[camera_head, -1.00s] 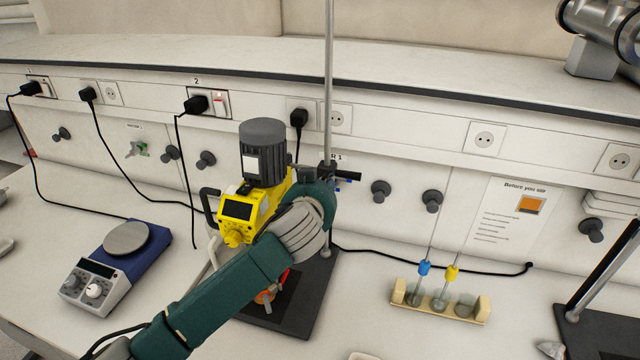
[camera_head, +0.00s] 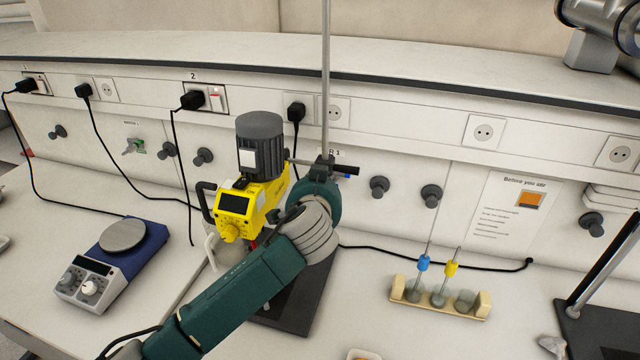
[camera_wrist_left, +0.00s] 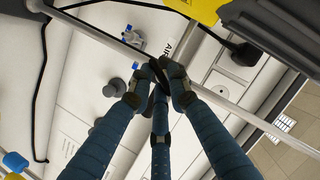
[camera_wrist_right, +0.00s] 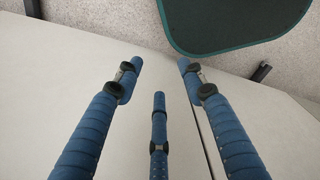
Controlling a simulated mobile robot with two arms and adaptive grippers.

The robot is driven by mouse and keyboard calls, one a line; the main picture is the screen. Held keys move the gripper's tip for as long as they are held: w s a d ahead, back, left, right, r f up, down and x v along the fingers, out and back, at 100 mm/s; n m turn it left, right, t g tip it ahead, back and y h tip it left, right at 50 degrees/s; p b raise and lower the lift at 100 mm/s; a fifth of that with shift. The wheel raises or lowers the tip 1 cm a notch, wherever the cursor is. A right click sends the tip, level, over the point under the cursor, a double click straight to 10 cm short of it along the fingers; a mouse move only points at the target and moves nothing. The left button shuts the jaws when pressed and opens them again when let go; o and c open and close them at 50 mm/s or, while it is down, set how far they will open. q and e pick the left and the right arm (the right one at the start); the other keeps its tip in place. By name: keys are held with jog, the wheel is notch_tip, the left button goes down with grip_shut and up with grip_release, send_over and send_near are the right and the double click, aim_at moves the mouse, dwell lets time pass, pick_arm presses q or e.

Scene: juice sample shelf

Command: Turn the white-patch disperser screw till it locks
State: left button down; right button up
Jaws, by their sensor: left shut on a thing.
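The disperser has a yellow body (camera_head: 240,208) with a dark screen and a grey motor (camera_head: 260,142) on top. It is clamped to an upright metal rod (camera_head: 326,80), and its yellow edge shows in the left wrist view (camera_wrist_left: 197,8). My left gripper (camera_wrist_left: 159,86) is shut on a small dark part beside the rod, apparently the clamp screw. The fingers cover most of it, and no white patch shows. In the head view, my left wrist hides the fingers. My right gripper (camera_wrist_right: 159,72) is open and empty in the right wrist view; it is outside the head view.
A blue hotplate stirrer (camera_head: 112,260) stands at left. A wooden rack (camera_head: 440,300) with blue- and yellow-topped pieces stands right of the stand's dark base (camera_head: 295,305). Another stand is at far right. Black cables hang along the wall panel. The bench between base and rack is mostly clear.

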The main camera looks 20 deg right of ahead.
pick_arm(q)
jog(key=m+t+b, duration=0.2)
jog(key=m+b, duration=0.2)
jog(key=m+t+y+b, duration=0.1)
jog(key=m+t+b, duration=0.1)
jog(key=m+b, duration=0.2)
jog(key=shift+a+m+y, duration=0.1)
jog(key=shift+m+y, duration=0.2)
jog(key=shift+m, duration=0.1)
jog(key=shift+t, duration=0.3)
jog(key=c, duration=1.7)
grip_release()
jog(key=shift+w, duration=0.1)
jog(key=shift+c, duration=0.2)
jog(key=shift+f, duration=0.1)
jog(key=s+a, duration=0.2)
jog(key=s, duration=0.9)
jog(key=shift+s+a, duration=0.15)
jog(key=shift+s, duration=0.25)
